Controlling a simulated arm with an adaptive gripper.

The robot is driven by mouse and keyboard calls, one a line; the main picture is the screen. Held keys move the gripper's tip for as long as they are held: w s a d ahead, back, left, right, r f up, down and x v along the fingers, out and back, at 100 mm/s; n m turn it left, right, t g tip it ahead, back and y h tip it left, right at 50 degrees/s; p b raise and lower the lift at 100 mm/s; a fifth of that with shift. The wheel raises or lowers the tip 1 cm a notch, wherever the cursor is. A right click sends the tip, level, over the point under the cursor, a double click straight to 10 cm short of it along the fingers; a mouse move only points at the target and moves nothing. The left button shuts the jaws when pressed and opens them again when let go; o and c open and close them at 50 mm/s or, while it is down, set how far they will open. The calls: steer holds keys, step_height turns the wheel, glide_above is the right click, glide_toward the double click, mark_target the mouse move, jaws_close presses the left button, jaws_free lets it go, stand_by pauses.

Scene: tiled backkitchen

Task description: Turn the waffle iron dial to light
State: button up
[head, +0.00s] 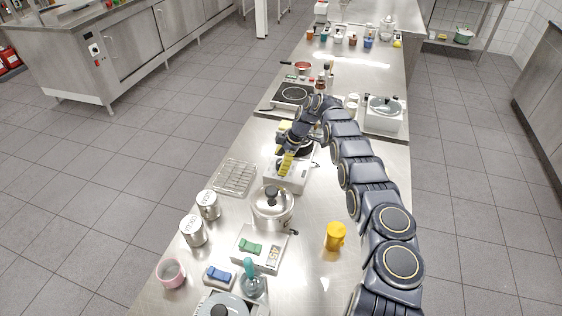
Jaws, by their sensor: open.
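A white appliance (297,181) with a dark round part on top stands mid-counter and looks like the waffle iron. My arm reaches over it from the right. My gripper (285,170), with yellow fingers, points down at the near part of this appliance. It is open. The fingers overlap the white body in the picture; I cannot tell whether they touch it. The dial cannot be made out; it is too small or hidden by the gripper. Its setting cannot be read.
A silver pot (272,209) stands close in front of the appliance. A wire rack (234,177) lies to the left. Two metal canisters (200,219) and a yellow mug (335,236) stand nearer. A hotplate (290,97) and a white cooker (382,116) stand behind.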

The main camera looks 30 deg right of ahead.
jaws_close()
steer(key=shift+m, duration=0.4)
steer(key=m, duration=0.2)
steer(key=m+t+h, duration=0.1)
steer(key=m, duration=0.1)
steer(key=shift+t, duration=0.3)
steer(key=shift+f+m+t+h, duration=0.1)
steer(key=shift+m+t+h, duration=0.4)
steer(key=shift+m, duration=1.6)
jaws_free()
steer(key=shift+r, duration=0.2)
